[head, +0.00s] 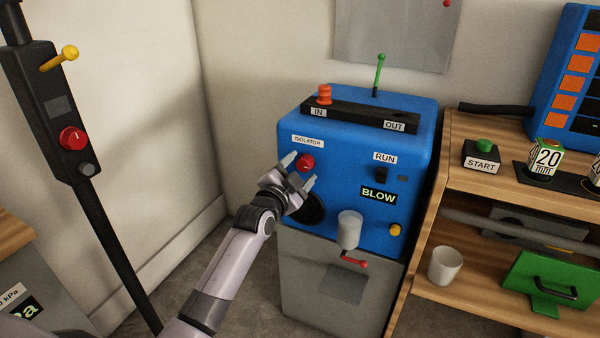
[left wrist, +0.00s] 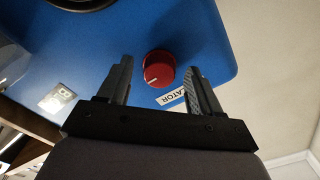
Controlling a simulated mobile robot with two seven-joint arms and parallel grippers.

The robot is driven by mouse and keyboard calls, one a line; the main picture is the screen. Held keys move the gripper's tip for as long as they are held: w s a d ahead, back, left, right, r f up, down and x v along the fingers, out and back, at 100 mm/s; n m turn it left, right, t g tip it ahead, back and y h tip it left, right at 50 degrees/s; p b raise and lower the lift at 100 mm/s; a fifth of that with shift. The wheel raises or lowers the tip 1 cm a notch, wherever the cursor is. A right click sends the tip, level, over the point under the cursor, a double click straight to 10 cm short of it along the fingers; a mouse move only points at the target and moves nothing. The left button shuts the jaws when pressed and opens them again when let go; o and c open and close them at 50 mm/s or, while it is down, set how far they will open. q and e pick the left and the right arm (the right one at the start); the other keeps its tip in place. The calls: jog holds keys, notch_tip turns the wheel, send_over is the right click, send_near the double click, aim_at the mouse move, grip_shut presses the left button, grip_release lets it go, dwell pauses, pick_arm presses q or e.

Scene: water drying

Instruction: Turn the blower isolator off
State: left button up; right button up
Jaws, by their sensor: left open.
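The blower (head: 340,190) is a blue cabinet on a grey base in the middle of the head view. Its red isolator knob (head: 305,162) sits on the upper left of the front face, under the ISOLATOR label (head: 308,142). My left gripper (head: 298,168) is open at the knob. In the left wrist view the red knob (left wrist: 159,68) shows between the two spread fingers, a little beyond their tips, with a white mark on its face. I cannot tell whether a finger touches it. My right gripper is not in view.
The blower front also carries a RUN switch (head: 381,175), a BLOW display (head: 378,195), a yellow knob (head: 395,230) and a grey cylinder (head: 349,230) above a red lever. A black post with a red knob (head: 73,138) stands at left. A wooden shelf (head: 435,190) stands close at right.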

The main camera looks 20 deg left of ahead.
pick_arm(q)
jog(key=shift+w, duration=0.4)
jog(key=c, duration=1)
jog(key=shift+c, duration=0.2)
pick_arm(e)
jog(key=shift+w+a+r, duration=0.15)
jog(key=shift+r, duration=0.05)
